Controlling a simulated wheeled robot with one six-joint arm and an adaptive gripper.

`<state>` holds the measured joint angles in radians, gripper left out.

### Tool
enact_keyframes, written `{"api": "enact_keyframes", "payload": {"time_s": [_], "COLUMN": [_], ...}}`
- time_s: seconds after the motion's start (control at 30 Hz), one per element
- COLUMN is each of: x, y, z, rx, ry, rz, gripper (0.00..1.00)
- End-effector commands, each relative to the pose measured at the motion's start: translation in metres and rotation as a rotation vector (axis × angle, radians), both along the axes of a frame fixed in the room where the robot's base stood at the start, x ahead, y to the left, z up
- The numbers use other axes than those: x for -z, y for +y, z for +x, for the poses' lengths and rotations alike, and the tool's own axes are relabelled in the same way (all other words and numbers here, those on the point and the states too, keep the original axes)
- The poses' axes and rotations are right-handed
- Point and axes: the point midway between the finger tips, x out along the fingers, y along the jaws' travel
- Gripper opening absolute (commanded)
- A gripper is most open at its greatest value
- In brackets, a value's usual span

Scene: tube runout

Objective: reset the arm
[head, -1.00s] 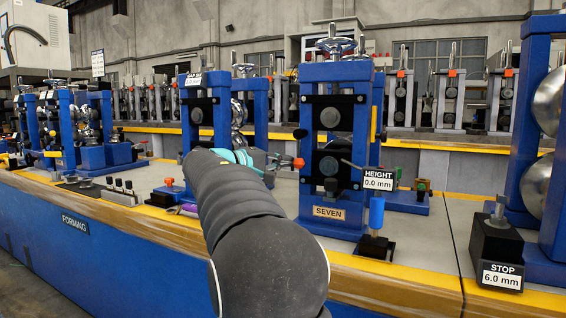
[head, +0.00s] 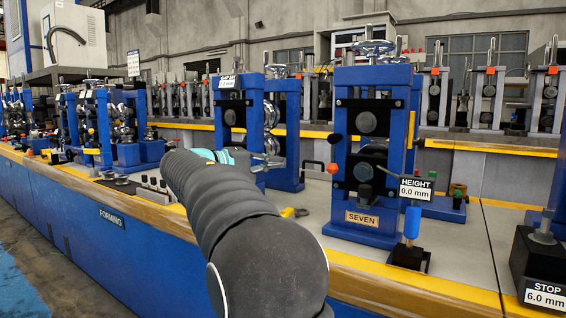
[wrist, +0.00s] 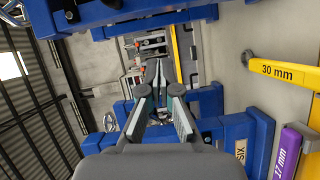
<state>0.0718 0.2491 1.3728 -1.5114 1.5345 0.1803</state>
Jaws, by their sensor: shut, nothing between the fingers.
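My arm reaches from the bottom middle of the head view over the bench, its black sleeve hiding part of the bench top. Blue roller stand SEVEN (head: 325,205) stands upright right of my arm. A blue stand marked SIX (wrist: 262,140) is at the right of the wrist view, which is turned sideways.
A yellow 30 mm tool (wrist: 283,72) and a purple 17 mm tool (wrist: 290,150) lie on the bench. A HEIGHT 0.0 mm sign (head: 415,189) and a black STOP 6.0 mm block (head: 540,258) are to the right. Further blue roller stands (head: 95,128) are at the left.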

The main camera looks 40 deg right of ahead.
Motion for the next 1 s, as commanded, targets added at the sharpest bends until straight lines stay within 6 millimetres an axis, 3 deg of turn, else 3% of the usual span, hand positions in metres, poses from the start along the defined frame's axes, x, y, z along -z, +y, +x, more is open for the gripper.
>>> {"api": "enact_keyframes", "payload": {"time_s": [0.63,0.77,1.0], "x": [0.001,0.011,0.064], "y": [0.001,0.008,0.048], "z": [-0.004,-0.022,-0.085], "rx": [-0.006,-0.045,-0.185], "ry": [0.000,0.006,0.004], "rz": [0.018,0.113,0.450], "gripper": [0.00,0.00,0.00]}}
